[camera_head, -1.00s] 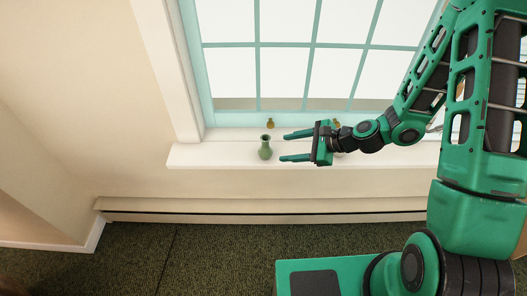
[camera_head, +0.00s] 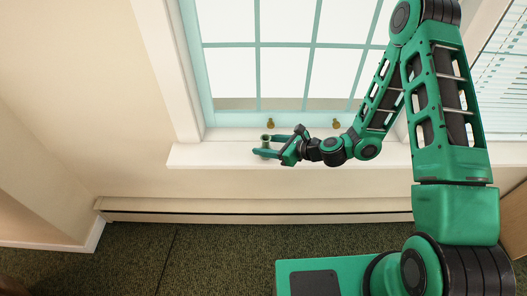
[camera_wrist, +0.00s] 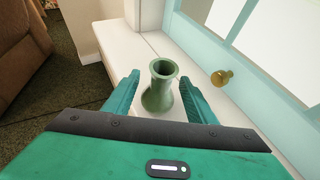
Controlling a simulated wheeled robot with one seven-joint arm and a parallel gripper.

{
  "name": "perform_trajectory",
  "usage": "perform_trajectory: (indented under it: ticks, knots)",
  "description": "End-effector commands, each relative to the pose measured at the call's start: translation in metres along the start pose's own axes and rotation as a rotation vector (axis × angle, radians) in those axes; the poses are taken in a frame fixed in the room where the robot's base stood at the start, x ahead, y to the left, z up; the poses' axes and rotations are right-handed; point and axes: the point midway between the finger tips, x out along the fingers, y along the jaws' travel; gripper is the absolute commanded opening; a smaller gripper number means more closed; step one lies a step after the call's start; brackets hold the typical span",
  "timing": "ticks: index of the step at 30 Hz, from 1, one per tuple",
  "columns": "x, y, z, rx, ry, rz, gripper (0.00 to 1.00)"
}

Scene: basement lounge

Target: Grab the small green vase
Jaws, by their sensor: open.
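The small green vase (camera_wrist: 158,94) stands upright on the white windowsill, with a round flared mouth and a wider body. In the wrist view it sits between the two fingers of my gripper (camera_wrist: 160,97), with a finger on each side. The fingers are open, and I see small gaps beside its neck. In the head view my gripper (camera_head: 267,146) is at the sill with its fingers around the vase (camera_head: 265,140). There the gripper hides most of the vase, and only its top shows clearly. The vase's base is partly hidden in the wrist view.
The windowsill (camera_head: 210,155) is clear to the left of the vase. Brass window knobs (camera_head: 270,123) and (camera_head: 336,123) stick out from the teal frame behind it. A brown upholstered seat (camera_wrist: 22,55) shows at the wrist view's left. A baseboard heater (camera_head: 250,217) runs below.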

Motion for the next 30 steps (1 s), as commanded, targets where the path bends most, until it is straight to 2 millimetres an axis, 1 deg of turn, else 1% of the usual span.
perform_trajectory:
  ticks: [6, 9, 13, 19, 20, 21, 23, 24, 25, 30]
  knots:
    - [0.031, -0.001, -0.005, -0.005, 0.000, 0.002, 0.51]
    - [0.041, -0.002, -0.005, -0.004, 0.000, 0.002, 0.51]
    - [0.047, -0.002, -0.004, -0.003, 0.000, 0.001, 0.51]
    - [0.047, -0.002, -0.004, -0.002, 0.000, 0.000, 0.51]
    - [0.047, -0.002, -0.004, -0.002, 0.000, 0.000, 0.44]
    - [0.047, -0.002, -0.004, -0.002, 0.000, 0.000, 0.34]
    - [0.047, -0.002, -0.005, -0.002, 0.000, 0.000, 0.20]
    - [0.047, -0.002, -0.005, -0.002, 0.000, 0.000, 0.10]
    - [0.047, -0.002, -0.005, -0.002, 0.000, 0.000, 0.06]
    - [0.047, -0.002, -0.004, -0.002, 0.000, 0.000, 0.05]
